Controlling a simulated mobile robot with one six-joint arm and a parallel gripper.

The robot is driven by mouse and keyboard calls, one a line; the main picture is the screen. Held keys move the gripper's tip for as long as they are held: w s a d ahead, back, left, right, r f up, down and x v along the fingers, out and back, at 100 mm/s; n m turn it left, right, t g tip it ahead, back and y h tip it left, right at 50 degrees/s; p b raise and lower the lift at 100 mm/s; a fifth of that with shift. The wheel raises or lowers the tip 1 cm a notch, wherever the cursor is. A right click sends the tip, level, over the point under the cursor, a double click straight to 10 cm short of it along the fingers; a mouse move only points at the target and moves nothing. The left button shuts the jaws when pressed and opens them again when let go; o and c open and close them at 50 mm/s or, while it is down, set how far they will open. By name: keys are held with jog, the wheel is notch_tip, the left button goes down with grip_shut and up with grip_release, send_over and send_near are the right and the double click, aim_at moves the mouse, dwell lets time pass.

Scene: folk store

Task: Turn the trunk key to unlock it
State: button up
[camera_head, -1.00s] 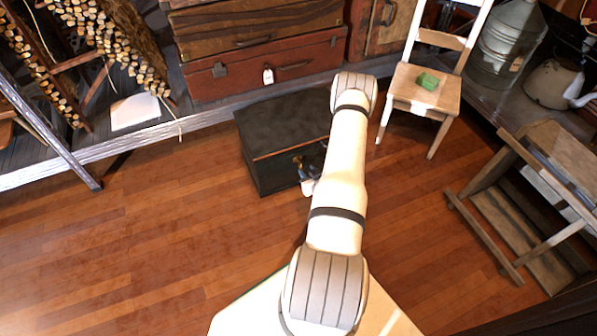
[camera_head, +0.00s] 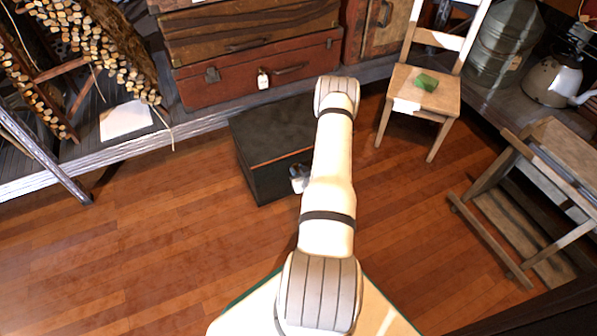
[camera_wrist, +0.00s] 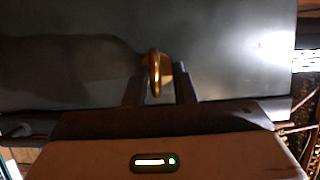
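The trunk (camera_head: 270,135) is a dark, closed box on the wooden floor, seen in the head view. A gold key (camera_wrist: 154,74) stands out from the trunk's dark face in the wrist view. My gripper (camera_wrist: 160,80) faces that front, with one finger on each side of the key. The fingers are apart, and a narrow gap seems to show beside the key; whether either finger touches it is unclear. In the head view my arm hides the key and part of the trunk front.
A red-brown suitcase (camera_head: 255,76) lies on a low shelf behind the trunk. A wooden stand (camera_head: 535,190) is at the far right. The floor (camera_head: 130,240) left of the trunk is clear.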

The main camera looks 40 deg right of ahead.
jog(key=shift+s, duration=0.1)
grip_shut()
jog(key=shift+s+a, duration=0.1)
jog(key=shift+d+m+y, duration=0.4)
jog(key=shift+m+y, duration=0.3)
jog(key=shift+m, duration=0.3)
jog(key=m+t+y+b, duration=0.1)
jog(key=m, duration=0.2)
jog(key=m+t+y+b, duration=0.1)
jog(key=m+t+y, duration=0.1)
jog(key=m, duration=0.2)
jog(key=d+f+m+t+y+b, duration=0.1)
jog(key=m, duration=0.3)
jog(key=shift+t, duration=0.3)
jog(key=shift+m, duration=0.3)
